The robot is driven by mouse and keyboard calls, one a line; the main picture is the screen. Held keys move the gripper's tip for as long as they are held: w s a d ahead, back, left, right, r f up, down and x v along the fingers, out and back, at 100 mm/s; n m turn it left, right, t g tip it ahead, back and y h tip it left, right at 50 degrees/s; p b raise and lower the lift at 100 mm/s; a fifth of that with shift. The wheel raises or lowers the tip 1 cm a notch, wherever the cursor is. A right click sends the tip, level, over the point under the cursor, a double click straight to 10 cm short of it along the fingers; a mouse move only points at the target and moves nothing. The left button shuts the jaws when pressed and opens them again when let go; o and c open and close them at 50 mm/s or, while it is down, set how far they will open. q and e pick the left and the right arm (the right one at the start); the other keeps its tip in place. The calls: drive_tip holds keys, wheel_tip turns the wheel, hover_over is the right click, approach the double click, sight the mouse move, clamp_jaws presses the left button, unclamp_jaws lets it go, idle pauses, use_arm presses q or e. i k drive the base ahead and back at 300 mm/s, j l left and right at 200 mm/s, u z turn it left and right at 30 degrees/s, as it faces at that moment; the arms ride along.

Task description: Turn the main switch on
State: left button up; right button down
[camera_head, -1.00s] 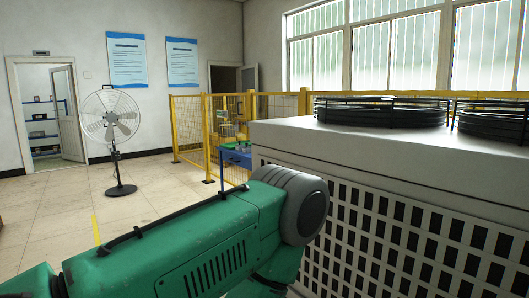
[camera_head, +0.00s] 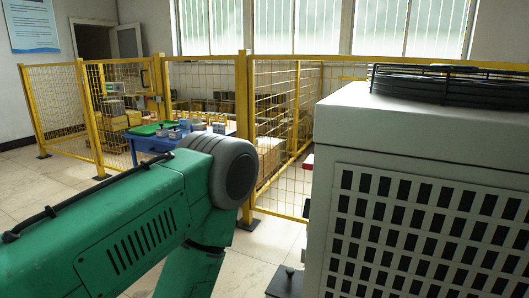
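The main switch is not recognisable in this view. A large light-grey cabinet (camera_head: 330,135) with a perforated front panel stands close on the right, with a black round fan guard (camera_head: 430,84) on its top. A green arm with a dark grey joint, mine, fills the lower left. Its far end bends down and out of the frame to the left of the cabinet. Neither of my grippers shows.
A yellow mesh fence (camera_head: 92,120) runs across the back, with boxes (camera_head: 270,155) behind it. A blue table (camera_head: 152,144) with small items stands near the fence. Floor (camera_head: 270,240) is clear between the fence and the cabinet. A dark base (camera_head: 284,283) stands beside the cabinet.

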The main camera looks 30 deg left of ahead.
sight(309, 164)
drive_tip(key=i+j+z, duration=0.1)
drive_tip(key=j, duration=0.4)
drive_tip(key=i+j+z, duration=0.1)
drive_tip(key=j, duration=0.4)
drive_tip(key=j+z, duration=0.1)
drive_tip(key=j, duration=0.45)
drive_tip(key=i+j, duration=0.15)
drive_tip(key=i+l+z, duration=0.05)
